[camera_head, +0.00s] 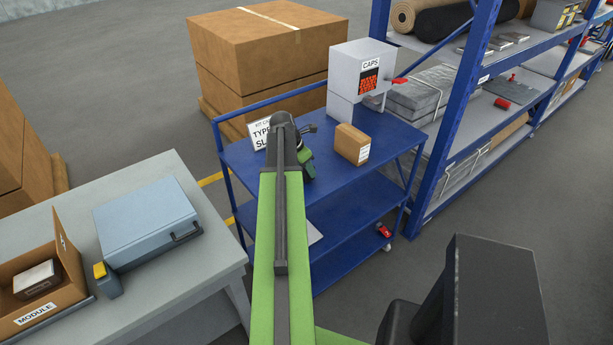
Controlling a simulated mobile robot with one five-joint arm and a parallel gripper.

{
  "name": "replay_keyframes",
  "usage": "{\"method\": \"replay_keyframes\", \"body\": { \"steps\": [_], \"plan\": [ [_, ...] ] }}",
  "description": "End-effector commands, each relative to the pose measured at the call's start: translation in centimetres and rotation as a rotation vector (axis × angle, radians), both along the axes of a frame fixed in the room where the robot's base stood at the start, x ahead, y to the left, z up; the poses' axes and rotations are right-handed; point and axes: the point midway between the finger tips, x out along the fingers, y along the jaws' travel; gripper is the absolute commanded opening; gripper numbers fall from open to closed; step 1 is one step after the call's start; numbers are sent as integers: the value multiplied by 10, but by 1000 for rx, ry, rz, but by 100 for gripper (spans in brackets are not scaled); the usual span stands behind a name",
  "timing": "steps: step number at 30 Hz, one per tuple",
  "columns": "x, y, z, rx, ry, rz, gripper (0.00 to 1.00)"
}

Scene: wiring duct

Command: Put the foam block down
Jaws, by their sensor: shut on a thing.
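My green and black arm reaches over the blue cart (365,187), and my gripper (307,131) is at its far end, above the cart's top shelf. The jaws are small and dark in this view and mostly hidden by the wrist. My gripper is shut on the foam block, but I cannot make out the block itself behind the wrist. I cannot tell how high the gripper is above the shelf.
A brown carton (352,144) stands right of my gripper on the cart. A grey CAPS dispenser (345,58) stands at the back, and a white sign (259,134) at the left. Blue shelving (467,85) rises on the right; a grey table (180,263) with a blue case (146,221) is left.

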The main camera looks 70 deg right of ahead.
Motion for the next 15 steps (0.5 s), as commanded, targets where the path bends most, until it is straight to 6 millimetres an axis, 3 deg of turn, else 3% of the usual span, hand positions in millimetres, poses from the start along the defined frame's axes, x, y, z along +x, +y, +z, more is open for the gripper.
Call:
{"method": "replay_keyframes", "body": {
  "steps": [1,12,13,15],
  "plan": [
    [0,0,-13,0,0,0,2],
    [0,0,-13,0,0,1,2],
    [0,0,-11,0,0,1,43],
    [1,0,-11,0,0,1,52]
  ]
}}
